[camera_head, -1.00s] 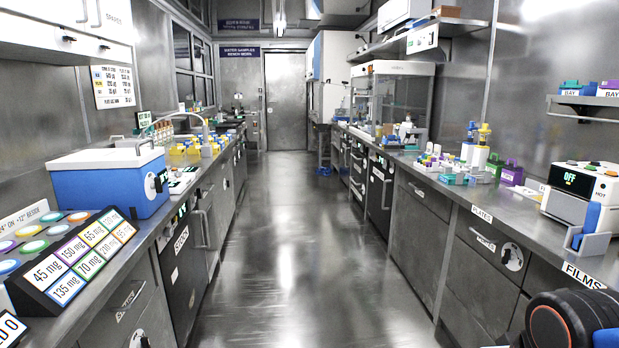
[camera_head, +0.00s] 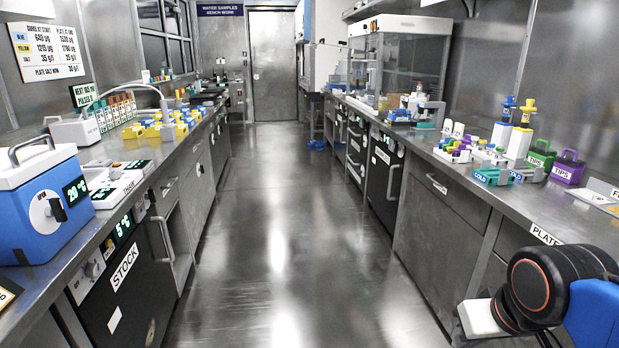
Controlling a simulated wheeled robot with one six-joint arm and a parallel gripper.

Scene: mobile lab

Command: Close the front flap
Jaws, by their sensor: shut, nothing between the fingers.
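A glass-sided cabinet with a white top (camera_head: 413,25) stands on the right bench, farther along the aisle. Its clear panels show, but I cannot tell which one is a front flap or whether it is open. My arm shows at the lower right as a black joint with an orange ring and a blue link. My gripper's fingers are not visible.
The floor aisle (camera_head: 280,230) between the benches is clear. The right bench holds coloured tip boxes (camera_head: 568,167), bottles and racks. The left bench holds a blue box (camera_head: 40,215), yellow racks (camera_head: 165,125) and a tube rack. A door (camera_head: 272,65) closes the far end.

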